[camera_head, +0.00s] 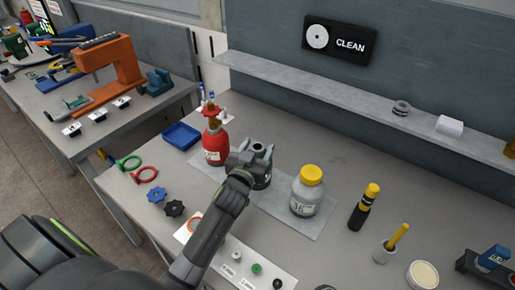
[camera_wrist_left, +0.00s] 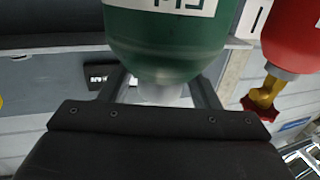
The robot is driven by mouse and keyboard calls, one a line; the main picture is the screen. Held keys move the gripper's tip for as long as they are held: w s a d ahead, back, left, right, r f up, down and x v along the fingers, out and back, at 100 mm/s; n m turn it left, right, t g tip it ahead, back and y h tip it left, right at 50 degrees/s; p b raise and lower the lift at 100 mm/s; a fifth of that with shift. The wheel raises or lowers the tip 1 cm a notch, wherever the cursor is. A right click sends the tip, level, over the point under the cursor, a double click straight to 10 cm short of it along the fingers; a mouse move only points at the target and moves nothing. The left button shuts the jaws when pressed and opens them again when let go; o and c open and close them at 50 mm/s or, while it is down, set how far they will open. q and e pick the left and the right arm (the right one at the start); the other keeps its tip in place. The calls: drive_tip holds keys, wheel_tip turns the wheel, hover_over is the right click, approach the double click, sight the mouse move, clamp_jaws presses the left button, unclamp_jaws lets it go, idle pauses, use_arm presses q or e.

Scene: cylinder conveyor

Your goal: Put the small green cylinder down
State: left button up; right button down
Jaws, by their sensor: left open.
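In the head view my left gripper (camera_head: 260,160) is over the grey mat, between the red cylinder and the yellow-capped jar. I cannot make out the green cylinder in the head view; the gripper and arm probably cover it. My right gripper is not in view.
The red cylinder (camera_head: 215,146) stands close left of my gripper, with its valve on top. The yellow-capped jar (camera_head: 306,195) stands to the right on the grey mat (camera_head: 318,224). A blue tray (camera_head: 181,136) lies behind left; a shelf (camera_head: 330,93) runs along the back.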

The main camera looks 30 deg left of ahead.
use_arm(q)
drive_tip(key=shift+r, duration=0.1)
drive_tip(key=shift+s, duration=0.3)
drive_tip(key=s+d+b, duration=0.1)
drive_tip(key=s, duration=1)
drive_tip(key=shift+s+d, duration=0.15)
drive_tip(key=shift+d, duration=0.15)
